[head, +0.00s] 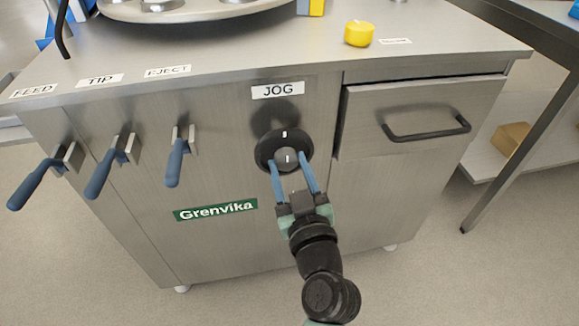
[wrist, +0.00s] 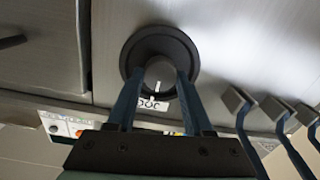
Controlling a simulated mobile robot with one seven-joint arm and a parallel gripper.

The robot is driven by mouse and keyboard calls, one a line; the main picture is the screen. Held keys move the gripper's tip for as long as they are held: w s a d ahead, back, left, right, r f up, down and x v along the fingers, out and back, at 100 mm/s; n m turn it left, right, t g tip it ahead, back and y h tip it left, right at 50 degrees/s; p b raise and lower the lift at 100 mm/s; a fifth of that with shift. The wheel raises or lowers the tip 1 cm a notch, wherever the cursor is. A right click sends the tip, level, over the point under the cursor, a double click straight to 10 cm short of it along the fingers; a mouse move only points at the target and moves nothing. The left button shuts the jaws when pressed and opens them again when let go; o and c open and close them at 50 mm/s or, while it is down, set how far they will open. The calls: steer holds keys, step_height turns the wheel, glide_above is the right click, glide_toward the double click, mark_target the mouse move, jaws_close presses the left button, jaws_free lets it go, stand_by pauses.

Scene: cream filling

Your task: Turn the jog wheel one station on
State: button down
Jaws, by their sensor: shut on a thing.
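The jog wheel (head: 265,150) is a black disc on the steel cabinet front, under the JOG label (head: 278,90). It has a grey central knob (head: 287,158) with a white mark, and another white mark shows on the disc above it. My gripper (head: 293,172) has its two blue fingers on either side of the knob and is shut on it. In the wrist view the jog wheel (wrist: 185,48) is face on, with the knob (wrist: 159,74) between the fingertips (wrist: 160,84). The fingers hide the knob's sides.
Three blue-handled levers, FEED (head: 35,185), TIP (head: 107,170) and EJECT (head: 176,160), stick out left of the wheel. A drawer with a dark handle (head: 425,134) is to the right. A yellow cylinder (head: 359,33) stands on the top. Floor in front is clear.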

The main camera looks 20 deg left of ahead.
steer(key=m, duration=0.4)
steer(key=shift+m, duration=0.4)
steer(key=m+p, duration=0.1)
steer(key=m, duration=0.3)
steer(key=shift+m, duration=0.3)
steer(key=m+p, duration=0.1)
steer(key=m, duration=0.3)
steer(key=shift+d+m+p, duration=0.1)
steer(key=shift+m+p, duration=0.2)
steer(key=shift+p, duration=0.05)
steer(key=shift+f+m+t+p, duration=0.15)
steer(key=shift+m+p, duration=0.2)
steer(key=shift+m, duration=0.6)
steer(key=shift+m+t+p, duration=0.15)
steer(key=shift+m+p, duration=0.15)
steer(key=shift+m, duration=0.65)
steer(key=shift+c, duration=1.5)
jaws_free()
